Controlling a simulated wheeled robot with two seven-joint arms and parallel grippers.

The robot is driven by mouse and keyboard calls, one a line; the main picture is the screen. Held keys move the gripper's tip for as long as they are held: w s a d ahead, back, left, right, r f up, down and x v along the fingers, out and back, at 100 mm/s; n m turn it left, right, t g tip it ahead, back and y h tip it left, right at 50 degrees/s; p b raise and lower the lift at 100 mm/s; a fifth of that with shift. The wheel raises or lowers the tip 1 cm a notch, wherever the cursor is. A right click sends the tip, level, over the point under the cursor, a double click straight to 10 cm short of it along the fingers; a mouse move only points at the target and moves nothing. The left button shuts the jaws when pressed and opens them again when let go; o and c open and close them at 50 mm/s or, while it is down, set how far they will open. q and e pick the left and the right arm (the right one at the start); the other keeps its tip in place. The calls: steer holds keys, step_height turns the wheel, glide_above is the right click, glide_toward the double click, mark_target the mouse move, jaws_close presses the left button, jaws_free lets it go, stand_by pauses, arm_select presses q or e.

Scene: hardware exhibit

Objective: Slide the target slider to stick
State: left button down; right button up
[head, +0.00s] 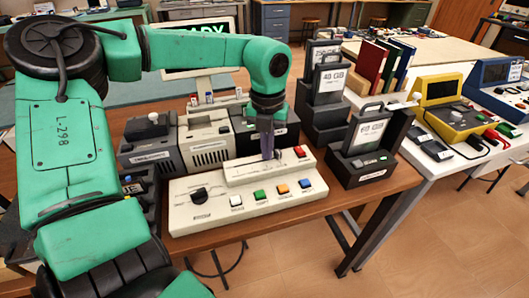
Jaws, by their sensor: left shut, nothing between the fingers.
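A beige control box (215,211) sits on the wooden table, in the middle of the head view. Its raised rear part carries the slider track, and a small dark slider knob (278,154) shows near the track's right part. My left gripper (267,156) points down at this track from above, with its fingertips just left of the knob. It is shut and empty. I cannot tell whether the fingertips touch the knob, and they hide part of the track. No "stick" label can be read. My right gripper is not in view.
The box also has a black dial (199,195), a red button (300,151) and several coloured buttons along the front. Grey devices (206,140) stand behind it. A black holder with a cartridge (366,150) stands close on the right. A yellow device (440,105) is farther right.

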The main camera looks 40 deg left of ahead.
arm_select(q)
steer(key=shift+s+a, duration=0.15)
steer(key=shift+s, duration=0.05)
step_height(320, 180, up, 7)
steer(key=p, duration=0.4)
stand_by(0.4)
